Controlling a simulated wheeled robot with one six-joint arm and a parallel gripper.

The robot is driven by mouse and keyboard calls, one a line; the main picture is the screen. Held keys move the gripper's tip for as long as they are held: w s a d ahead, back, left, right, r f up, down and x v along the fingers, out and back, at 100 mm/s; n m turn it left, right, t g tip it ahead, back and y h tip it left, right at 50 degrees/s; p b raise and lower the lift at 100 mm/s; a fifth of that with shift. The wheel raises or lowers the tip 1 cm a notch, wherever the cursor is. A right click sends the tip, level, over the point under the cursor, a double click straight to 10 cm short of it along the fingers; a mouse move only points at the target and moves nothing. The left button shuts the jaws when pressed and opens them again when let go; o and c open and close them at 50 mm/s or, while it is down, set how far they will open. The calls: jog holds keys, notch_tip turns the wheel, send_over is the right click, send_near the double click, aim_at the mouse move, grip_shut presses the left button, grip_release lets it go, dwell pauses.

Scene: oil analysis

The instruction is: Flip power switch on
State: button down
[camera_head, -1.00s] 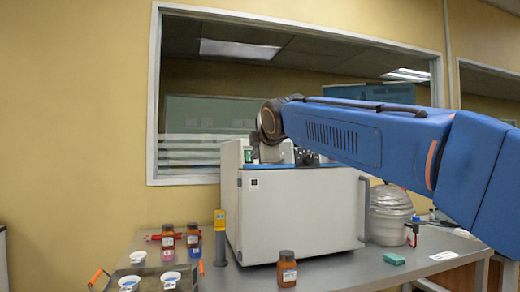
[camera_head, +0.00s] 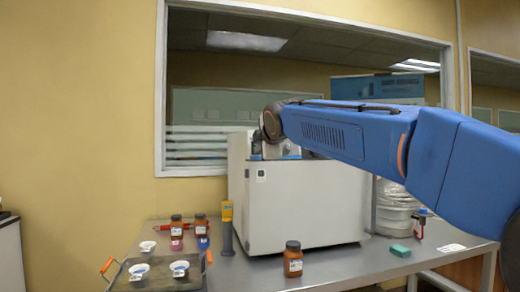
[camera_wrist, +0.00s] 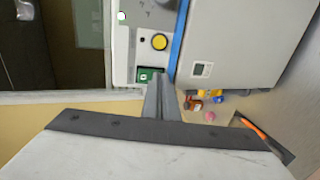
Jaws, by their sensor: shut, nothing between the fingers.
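The white analyser (camera_head: 300,205) stands on the grey bench. In the wrist view its white control panel (camera_wrist: 123,50) carries a green rocker switch (camera_wrist: 148,75) in a dark frame, with a round yellow button (camera_wrist: 159,41) above it. My gripper (camera_wrist: 160,82) is shut and empty, its fingertips at the right edge of the green switch. I cannot tell whether they touch it; they cover part of its right side. The switch's position is too small to read. In the head view the panel and fingertips are hidden behind the analyser's body and my wrist.
A brown bottle (camera_head: 293,260) stands in front of the analyser. A yellow-topped post (camera_head: 227,225) is at its left, with more bottles (camera_head: 201,226) and a tray (camera_head: 115,284) of white cups beyond. A clear container (camera_head: 392,210) stands at the right. A window (camera_head: 205,100) is behind.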

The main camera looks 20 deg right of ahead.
jog(key=shift+w+f, duration=0.3)
jog(key=shift+f, duration=0.3)
jog(key=shift+r, duration=0.1)
jog(key=r+v, duration=0.1)
jog(key=v, duration=1.7)
jog(key=s+d+f+m+g, duration=0.2)
jog(key=s+f+m, duration=0.4)
jog(key=f, duration=1.1)
jog(key=s+d+f+m+g, duration=0.2)
jog(key=s+f+m+g, duration=0.2)
jog(key=s+f, duration=0.7)
jog(key=s+d+f+m+g, duration=0.2)
jog(key=s+f+m, duration=0.6)
jog(key=f, duration=1.6)
jog(key=shift+s+d+f+g, duration=0.25)
jog(key=shift+s+d+g, duration=0.05)
jog(key=shift+s+g, duration=0.55)
